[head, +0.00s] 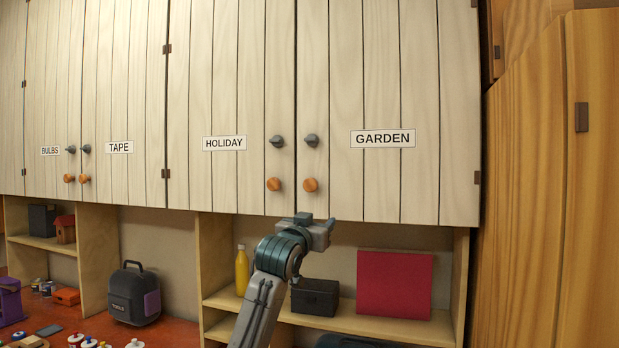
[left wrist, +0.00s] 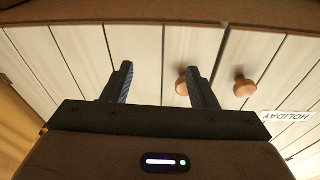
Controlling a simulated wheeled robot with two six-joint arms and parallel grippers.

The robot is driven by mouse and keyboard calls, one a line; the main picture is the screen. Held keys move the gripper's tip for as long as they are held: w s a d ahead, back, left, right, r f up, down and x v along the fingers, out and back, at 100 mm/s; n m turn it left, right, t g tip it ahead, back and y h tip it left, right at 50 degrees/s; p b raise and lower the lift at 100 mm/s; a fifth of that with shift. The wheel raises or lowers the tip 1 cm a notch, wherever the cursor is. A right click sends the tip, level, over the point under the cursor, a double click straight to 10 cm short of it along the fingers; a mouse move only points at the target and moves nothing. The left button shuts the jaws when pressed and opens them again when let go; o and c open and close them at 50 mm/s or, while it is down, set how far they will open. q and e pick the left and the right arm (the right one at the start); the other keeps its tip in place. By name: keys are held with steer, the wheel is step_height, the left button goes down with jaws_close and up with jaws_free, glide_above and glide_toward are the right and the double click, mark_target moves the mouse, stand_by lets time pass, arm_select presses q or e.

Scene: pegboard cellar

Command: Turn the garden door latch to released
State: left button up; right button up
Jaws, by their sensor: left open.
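The garden door (head: 420,80) is a pale plank cabinet door, shut, with a GARDEN label (head: 383,138). Its dark grey latch (head: 311,140) sits near the left edge, above a round orange knob (head: 310,185). I cannot tell the latch's exact angle. My left gripper (head: 318,224) is below the knob, near the door's lower edge, apart from the latch. In the left wrist view its two fingers (left wrist: 160,70) are apart with nothing held; the right finger partly covers the garden knob (left wrist: 181,83). The latch does not show there. My right gripper is not in view.
The holiday door (head: 220,80) adjoins on the left, with its own grey latch (head: 277,141) and orange knob (head: 273,184). Below are a shelf with a yellow bottle (head: 242,270), a dark box (head: 315,296) and a red panel (head: 395,284). The space before the doors is clear.

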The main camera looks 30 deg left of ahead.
mark_target(310, 139)
arm_select(q)
steer(key=s+a+r+n+t+y, duration=0.1)
steer(key=s+a+r, duration=0.1)
steer(key=r, duration=0.6)
steer(key=s+a+r+t, duration=0.2)
steer(key=r, duration=0.6)
steer(key=shift+g, duration=0.3)
steer(key=p+x, duration=0.6)
steer(key=x, duration=0.3)
steer(key=shift+w+r+p, duration=0.2)
steer(key=shift+r+p, duration=0.1)
steer(key=shift+w+a+p, duration=0.15)
steer(key=shift+w+p, duration=0.2)
steer(key=shift+w, duration=0.45)
steer(key=shift+c, duration=1.1)
steer(key=shift+n+y, duration=0.3)
steer(key=c, duration=0.8)
